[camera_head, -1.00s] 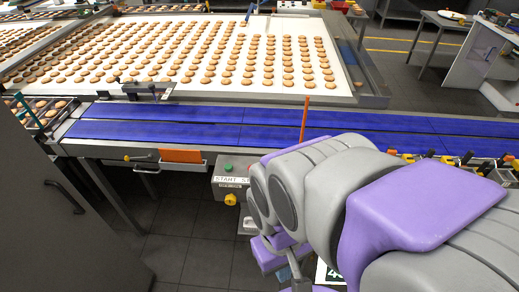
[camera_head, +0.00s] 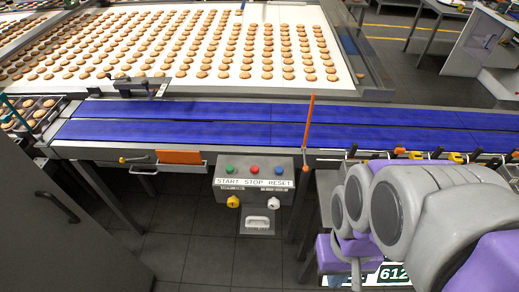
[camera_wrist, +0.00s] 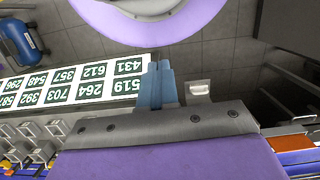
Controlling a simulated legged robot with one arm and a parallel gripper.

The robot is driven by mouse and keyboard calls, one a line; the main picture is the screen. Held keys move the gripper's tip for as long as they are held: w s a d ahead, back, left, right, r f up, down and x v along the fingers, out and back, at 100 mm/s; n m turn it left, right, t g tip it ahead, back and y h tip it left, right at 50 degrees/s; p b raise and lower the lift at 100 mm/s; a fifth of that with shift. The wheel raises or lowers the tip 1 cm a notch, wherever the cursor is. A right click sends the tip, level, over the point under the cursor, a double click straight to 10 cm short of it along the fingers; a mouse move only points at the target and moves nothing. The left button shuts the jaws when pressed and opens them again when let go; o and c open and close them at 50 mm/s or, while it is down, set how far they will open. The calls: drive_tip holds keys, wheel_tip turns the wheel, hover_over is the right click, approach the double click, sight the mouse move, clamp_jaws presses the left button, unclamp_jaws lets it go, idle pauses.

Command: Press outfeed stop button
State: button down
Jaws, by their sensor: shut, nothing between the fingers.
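A grey control box (camera_head: 232,198) hangs under the front edge of the conveyor in the head view. Its label (camera_head: 254,183) reads START STOP RESET. Above the label are a green button (camera_head: 230,169), a red button (camera_head: 254,170) over STOP, and a blue button (camera_head: 278,170). My gripper (camera_wrist: 162,68) shows in the wrist view, its blue fingers shut together and empty, above the floor and beside a numbered board (camera_wrist: 85,83). In the head view my arm is right of the box, and the fingers are not clearly seen. The buttons are not recognisable in the wrist view.
A blue two-lane conveyor (camera_head: 200,132) runs across above the box. An upright orange post (camera_head: 309,125) stands at its front edge, right of the box. A yellow knob (camera_head: 233,202) and a white knob (camera_head: 273,204) protrude below the label. Floor in front of the box is clear.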

drive_tip(key=shift+a, duration=0.1)
drive_tip(key=w+a+r+y+p, duration=0.3)
drive_tip(key=w+a+r, duration=0.1)
drive_tip(key=w+a, duration=0.75)
drive_tip(key=m+y+p, duration=0.4)
drive_tip(key=m+y, duration=0.2)
drive_tip(key=m, duration=0.1)
hover_over(257, 168)
wheel_tip(257, 168, down, 10)
drive_tip(key=shift+f, duration=0.2)
drive_tip(key=shift+f, duration=0.15)
drive_tip(key=shift+f+b, duration=2.35)
drive_tip(key=shift+f, duration=1.9)
drive_tip(key=shift+f, duration=0.1)
